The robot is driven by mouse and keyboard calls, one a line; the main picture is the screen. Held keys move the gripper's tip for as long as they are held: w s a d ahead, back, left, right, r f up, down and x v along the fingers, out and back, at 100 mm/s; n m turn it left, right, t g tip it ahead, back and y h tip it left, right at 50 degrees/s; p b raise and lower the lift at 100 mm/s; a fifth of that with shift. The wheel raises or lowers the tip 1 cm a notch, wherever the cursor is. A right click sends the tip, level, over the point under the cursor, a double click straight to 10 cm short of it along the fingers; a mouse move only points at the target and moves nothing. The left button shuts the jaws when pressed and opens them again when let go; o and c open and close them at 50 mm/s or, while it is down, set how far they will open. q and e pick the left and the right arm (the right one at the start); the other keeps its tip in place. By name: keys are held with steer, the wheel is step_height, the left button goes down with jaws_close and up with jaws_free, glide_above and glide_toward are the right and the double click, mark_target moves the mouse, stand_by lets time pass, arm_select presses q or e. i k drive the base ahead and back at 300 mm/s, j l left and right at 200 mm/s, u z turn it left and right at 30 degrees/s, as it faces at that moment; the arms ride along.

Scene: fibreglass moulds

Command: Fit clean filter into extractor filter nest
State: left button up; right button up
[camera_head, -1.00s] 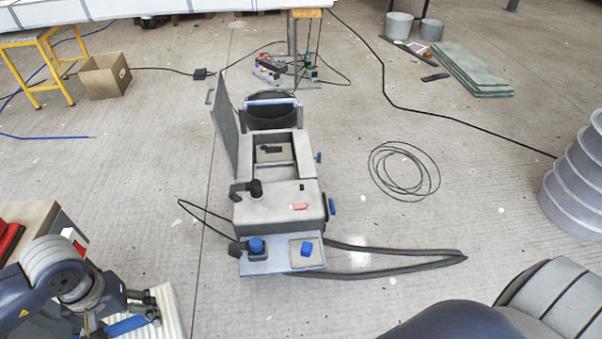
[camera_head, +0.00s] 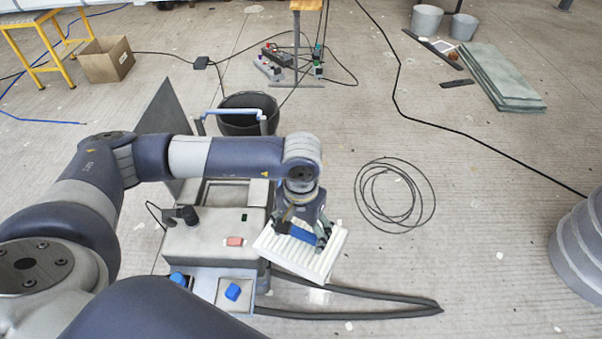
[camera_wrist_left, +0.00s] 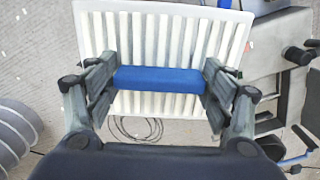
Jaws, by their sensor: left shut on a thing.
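The clean filter (camera_head: 327,252) is a white pleated panel with a blue grip bar (camera_wrist_left: 160,78). My left gripper (camera_head: 302,232) is shut on that blue bar, one finger at each end in the left wrist view (camera_wrist_left: 160,84). It holds the filter in the air, tilted, at the right side of the extractor (camera_head: 200,243). The extractor is a grey box with its lid (camera_head: 167,115) standing open at the left. The filter nest is the open bay (camera_head: 228,193) at its top, partly hidden behind my left forearm. My right gripper is not in view.
A black bucket (camera_head: 247,122) with a blue handle stands behind the extractor.

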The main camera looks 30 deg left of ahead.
mark_target(224, 209)
steer(key=i+l, duration=0.2)
steer(key=i, duration=0.2)
steer(key=i+l+z, duration=0.1)
steer(key=i, duration=0.3)
steer(key=i+l+z, duration=0.1)
steer(key=i+l, duration=0.15)
steer(key=i, duration=0.15)
steer(key=i+j+u, duration=0.15)
steer(key=i+u, duration=0.15)
steer(key=u, duration=0.15)
steer(key=i+u, duration=0.6)
steer(key=u, duration=0.25)
steer(key=i+l+u, duration=0.25)
steer(key=u, duration=0.15)
steer(key=i+j+u, duration=0.15)
steer(key=u, duration=0.25)
steer(key=i+u, duration=0.25)
steer(key=u, duration=0.15)
steer(key=i+u, duration=0.25)
steer(key=u, duration=0.15)
steer(key=i+u, duration=0.2)
steer(key=u, duration=0.2)
